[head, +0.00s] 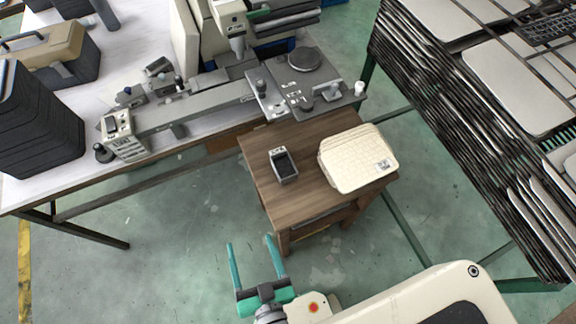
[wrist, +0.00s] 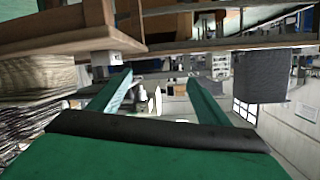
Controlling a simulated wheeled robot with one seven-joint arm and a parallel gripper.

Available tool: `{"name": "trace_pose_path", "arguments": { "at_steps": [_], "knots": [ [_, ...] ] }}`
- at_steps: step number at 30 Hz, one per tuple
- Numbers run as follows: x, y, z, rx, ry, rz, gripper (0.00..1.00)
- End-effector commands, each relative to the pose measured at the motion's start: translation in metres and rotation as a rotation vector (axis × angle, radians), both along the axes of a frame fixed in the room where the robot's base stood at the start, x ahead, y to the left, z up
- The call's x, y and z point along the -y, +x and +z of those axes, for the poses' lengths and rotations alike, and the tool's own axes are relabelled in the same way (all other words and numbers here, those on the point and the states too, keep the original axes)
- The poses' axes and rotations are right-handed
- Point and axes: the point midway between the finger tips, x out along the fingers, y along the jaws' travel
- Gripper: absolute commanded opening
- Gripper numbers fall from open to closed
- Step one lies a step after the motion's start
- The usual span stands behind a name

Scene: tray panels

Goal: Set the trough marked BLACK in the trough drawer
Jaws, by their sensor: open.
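A small light-grey trough with a dark inside (head: 284,165) stands on the left part of the small wooden table. Its marking is too small to read. My gripper (head: 251,241) is open and empty, in front of and below the tabletop in the head view, clear of the trough. In the wrist view, which looks upside down, my open fingers (wrist: 160,75) have nothing between them. A small pale block at the tabletop edge (wrist: 106,59) may be the trough. I cannot pick out a trough drawer for sure.
A stack of cream pads (head: 358,160) covers the right of the wooden table (head: 262,190). A grey machine (head: 303,80) stands behind it. A white bench (head: 60,185) with cases is at left, a rack of trays (head: 470,140) at right. Floor around my gripper is free.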

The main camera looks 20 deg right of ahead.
Motion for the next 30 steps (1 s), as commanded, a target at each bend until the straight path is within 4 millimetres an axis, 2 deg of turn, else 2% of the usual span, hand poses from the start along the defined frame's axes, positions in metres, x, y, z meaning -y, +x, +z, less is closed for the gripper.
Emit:
{"name": "trace_pose_path", "arguments": {
  "at_steps": [1, 8, 13, 18, 24, 30],
  "knots": [
    [-0.007, 0.021, -0.001, 0.011, 0.057, -0.015, 0.7],
    [-0.048, 0.105, -0.004, 0.014, 0.313, -0.01, 0.7],
    [-0.077, 0.167, 0.011, 0.016, 0.464, 0.048, 0.7],
    [-0.101, 0.225, 0.037, 0.011, 0.568, 0.137, 0.7],
    [-0.125, 0.279, 0.072, -0.024, 0.63, 0.273, 0.7],
    [-0.143, 0.316, 0.102, -0.1, 0.619, 0.417, 0.7]
  ]
}}
